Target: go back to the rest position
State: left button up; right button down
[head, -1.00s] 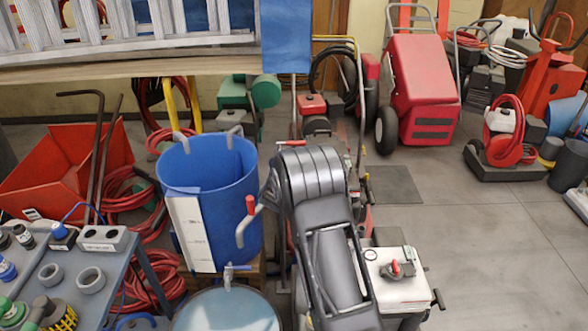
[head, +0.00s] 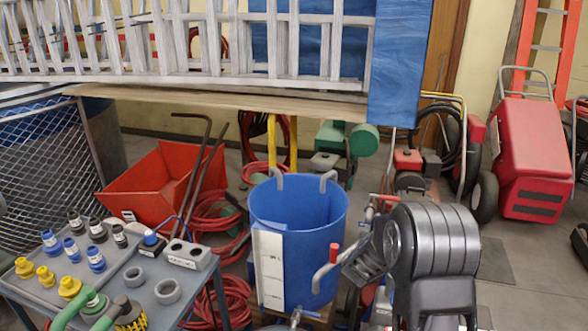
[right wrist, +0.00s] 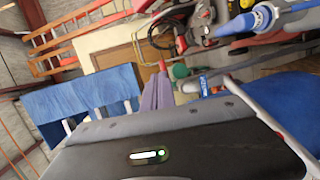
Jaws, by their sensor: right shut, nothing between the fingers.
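In the head view my right arm rises at the lower right, and its dark wrist part (head: 366,262) points left beside the blue tub (head: 325,245). The fingertips are not clear there. In the right wrist view the black gripper body fills the bottom, and the narrow purple-grey fingers (right wrist: 160,95) stand close together, shut, with nothing seen between them. My left gripper is in neither current view.
A grey bench (head: 135,275) with several small fittings stands at the lower left. A red bin (head: 165,180) is behind it. A ladder (head: 200,45) lies on a wooden shelf (head: 220,98). Red machines stand at right, with some bare floor (head: 525,285) below them.

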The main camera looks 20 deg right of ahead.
jog(key=s+a+f+m+g+y, duration=0.15)
jog(key=a+f+m+y, duration=0.3)
jog(key=a+f, duration=0.7)
jog(key=s+a+f+m+y, duration=0.35)
jog(key=a+f+y, duration=0.25)
jog(key=a+f, duration=0.6)
jog(key=s+a+f+g+y, duration=0.3)
jog(key=s+a+f, duration=0.1)
jog(key=s+a, duration=0.8)
jog(key=s+a+f+m+g+y, duration=0.1)
jog(key=s+a+f+g+y, duration=0.2)
jog(key=s+a, duration=0.8)
notch_tip(320, 180, down, 3)
jog(key=s+g, duration=0.1)
jog(key=s, duration=0.2)
jog(key=shift+a+r, duration=0.2)
jog(key=shift+a, duration=0.2)
jog(key=shift+w+y, duration=0.1)
jog(key=shift+y, duration=0.15)
